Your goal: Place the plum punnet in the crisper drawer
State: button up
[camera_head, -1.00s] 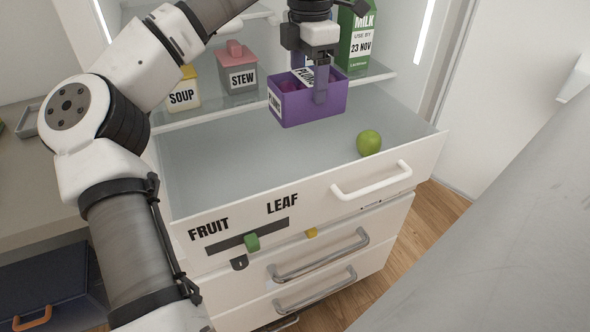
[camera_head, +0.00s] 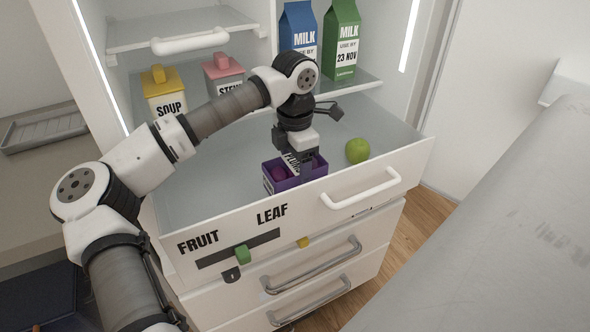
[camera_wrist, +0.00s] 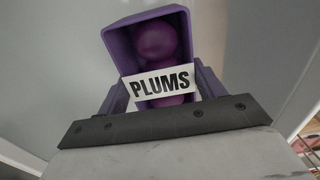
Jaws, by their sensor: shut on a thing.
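The plum punnet (camera_head: 312,171) is a purple open box with plums and a white PLUMS label. It is inside the open crisper drawer (camera_head: 200,190), near the drawer's front wall. In the wrist view the punnet (camera_wrist: 122,48) fills the upper middle, with its label facing me. My gripper (camera_head: 304,165) is above the punnet and shut on it. I cannot tell whether the punnet's base touches the drawer floor, as the front wall hides it.
A green apple (camera_head: 357,150) lies in the drawer to the right of the punnet. The drawer front has a white handle (camera_head: 360,188) and a green slider (camera_head: 242,254).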

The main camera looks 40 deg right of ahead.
aim_at(295, 163)
jog(key=shift+f, duration=1.05)
jog(key=o, duration=1.2)
jog(key=shift+f, duration=0.15)
notch_tip(295, 163, up, 12)
jog(key=shift+r, duration=0.15)
